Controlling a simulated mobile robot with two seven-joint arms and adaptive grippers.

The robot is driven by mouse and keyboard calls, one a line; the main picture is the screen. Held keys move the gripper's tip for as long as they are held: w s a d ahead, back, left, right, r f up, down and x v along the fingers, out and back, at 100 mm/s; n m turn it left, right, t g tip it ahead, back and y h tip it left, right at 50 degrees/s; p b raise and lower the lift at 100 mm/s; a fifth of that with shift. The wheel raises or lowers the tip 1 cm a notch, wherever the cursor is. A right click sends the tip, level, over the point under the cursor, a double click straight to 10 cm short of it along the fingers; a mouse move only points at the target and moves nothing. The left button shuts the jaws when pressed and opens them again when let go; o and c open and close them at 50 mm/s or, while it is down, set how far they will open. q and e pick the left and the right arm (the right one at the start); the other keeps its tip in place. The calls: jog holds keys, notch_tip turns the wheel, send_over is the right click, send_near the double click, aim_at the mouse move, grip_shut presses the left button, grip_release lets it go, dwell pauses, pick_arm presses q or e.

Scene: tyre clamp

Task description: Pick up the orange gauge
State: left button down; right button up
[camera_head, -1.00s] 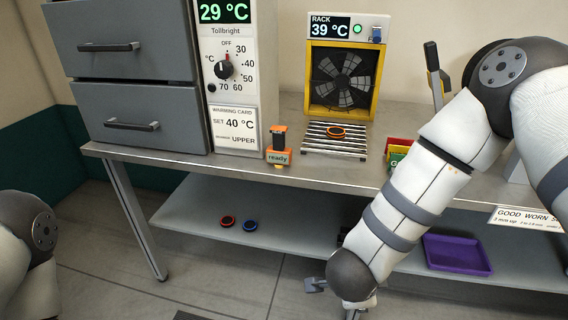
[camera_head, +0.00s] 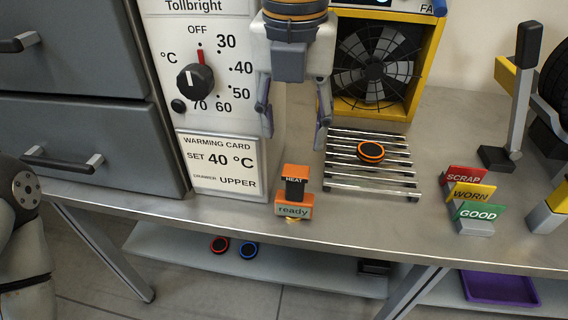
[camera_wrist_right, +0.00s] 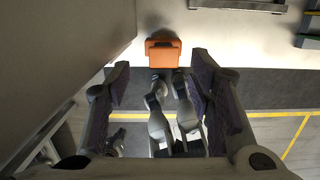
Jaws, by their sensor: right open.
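The orange gauge (camera_head: 295,178), a small upright orange and black block marked HEAT, stands on the bench with a "ready" label at its front. It also shows in the right wrist view (camera_wrist_right: 163,50), ahead of and between the fingers. My right gripper (camera_head: 295,135) is open and empty, pointing down above the gauge and apart from it. Its fingers spread wide on both sides in the right wrist view (camera_wrist_right: 162,85). Of my left arm only a link shows at the left edge; its gripper is out of view.
A control panel (camera_head: 215,120) and grey drawers (camera_head: 70,130) stand left and behind. A wire rack (camera_head: 372,178) with an orange-ringed black disc (camera_head: 371,152) is to the right, before a fan (camera_head: 375,70). SCRAP, WORN and GOOD blocks (camera_head: 473,200) stand further right. The bench front edge is close.

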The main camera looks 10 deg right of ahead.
aim_at(296, 171)
jog(key=f, duration=0.4)
jog(key=s+f+b, duration=0.1)
jog(key=f, duration=0.1)
jog(key=shift+d+f, duration=0.15)
jog(key=f, duration=0.5)
jog(key=shift+w+b, duration=0.2)
jog(key=shift+b, duration=0.15)
jog(key=shift+w+d+f, duration=0.1)
jog(key=shift+f, duration=0.1)
jog(key=shift+r, duration=0.15)
jog(key=shift+c, duration=1.1)
pick_arm(q)
jog(key=shift+g, duration=0.4)
jog(key=s+f, duration=0.2)
jog(key=s, duration=0.1)
jog(key=shift+s, duration=0.25)
pick_arm(e)
grip_shut()
